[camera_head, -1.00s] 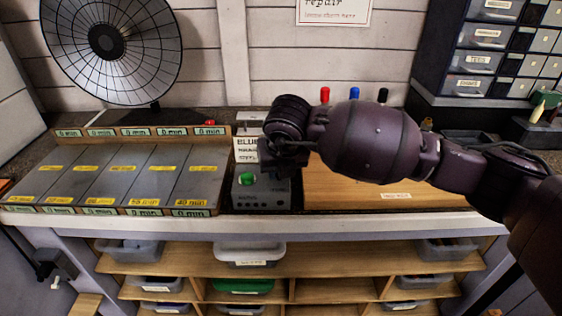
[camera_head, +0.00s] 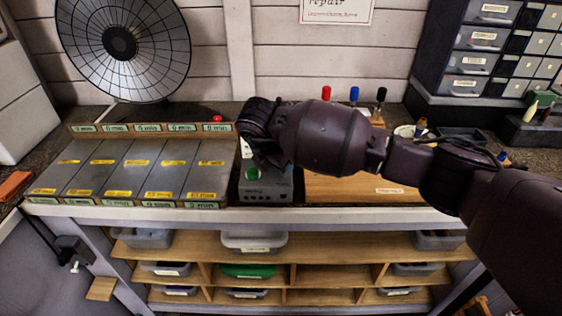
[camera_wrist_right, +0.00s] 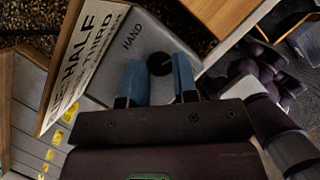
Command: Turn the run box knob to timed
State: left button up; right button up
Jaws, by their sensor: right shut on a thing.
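The run box (camera_head: 268,190) is a small grey box on the bench with a green button (camera_head: 253,174) on its front part. My right arm comes in from the right above it, and its hand hides the box's back part in the head view. In the right wrist view the box top (camera_wrist_right: 165,32) bears the word HAND, and a round black knob (camera_wrist_right: 160,64) with a pale pointer line stands on it. My right gripper (camera_wrist_right: 159,78) has its two blue fingers on either side of the knob and is shut on it. The left gripper is out of view.
A white sign (camera_wrist_right: 92,55) stands beside the box. Left of the box is a rack of grey slots (camera_head: 130,165) with yellow labels. Right of it lies a wooden board (camera_head: 340,190). A round dish heater (camera_head: 120,42) stands at the back left, drawers (camera_head: 480,40) at the back right.

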jog(key=m+g+h+p, duration=0.1)
jog(key=m, duration=0.3)
jog(key=shift+w+a+m, duration=0.1)
jog(key=shift+w+m, duration=0.05)
jog(key=shift+m, duration=0.15)
jog(key=m, duration=0.1)
jog(key=m+g+p, duration=0.1)
jog(key=m, duration=0.1)
jog(key=shift+w+m+g+h, duration=0.1)
jog(key=shift+m+g+h, duration=0.2)
jog(key=shift+m, duration=0.5)
jog(key=shift+g, duration=0.3)
jog(key=o, duration=0.9)
